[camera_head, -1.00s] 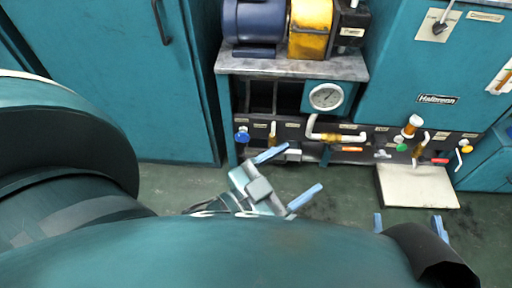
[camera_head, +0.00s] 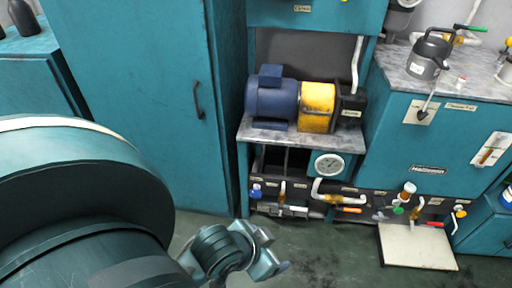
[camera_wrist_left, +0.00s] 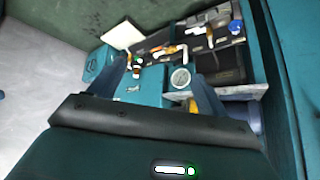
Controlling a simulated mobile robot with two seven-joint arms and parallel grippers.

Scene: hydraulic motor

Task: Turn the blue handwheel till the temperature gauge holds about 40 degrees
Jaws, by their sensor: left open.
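The blue handwheel (camera_head: 256,191) is a small knob at the left end of the low dark valve panel; it also shows in the left wrist view (camera_wrist_left: 236,27). The round white temperature gauge (camera_head: 328,165) sits in a teal plate right of it; its reading is too small to tell. It also shows in the left wrist view (camera_wrist_left: 180,77). My left gripper (camera_head: 272,251) is open and empty, in front of and below the handwheel in the picture, apart from it. In the left wrist view its two fingers (camera_wrist_left: 165,88) are spread. My right gripper is out of view.
A blue motor with a yellow coupling (camera_head: 317,107) stands on a shelf (camera_head: 262,136) above the panel. Pipes and other valves, with a green knob (camera_head: 398,210), continue to the right. A pale board (camera_head: 418,246) lies at lower right. A tall teal cabinet (camera_head: 140,100) stands left.

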